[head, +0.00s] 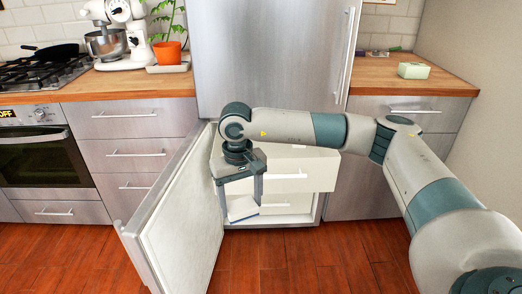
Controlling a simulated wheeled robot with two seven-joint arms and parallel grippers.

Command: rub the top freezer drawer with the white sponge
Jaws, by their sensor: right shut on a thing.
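The freezer's top drawer (316,172) is white, with a pale handle, and is pulled out behind my right arm in the lower part of the fridge. My right gripper (241,201) points down in front of the left part of the freezer opening, between the drawer and the open door. It is shut on the white sponge (243,209), which shows tilted low between its fingers. The wrist and forearm hide part of the top drawer. I cannot tell whether the sponge touches the drawer. My left gripper is out of view.
The freezer door (178,218) stands open to the left of my gripper. A lower white drawer (290,200) shows below the top one. Counters flank the fridge, with a mixer (120,35), an orange pot (167,53) and a pale green box (413,71). Floor in front is clear.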

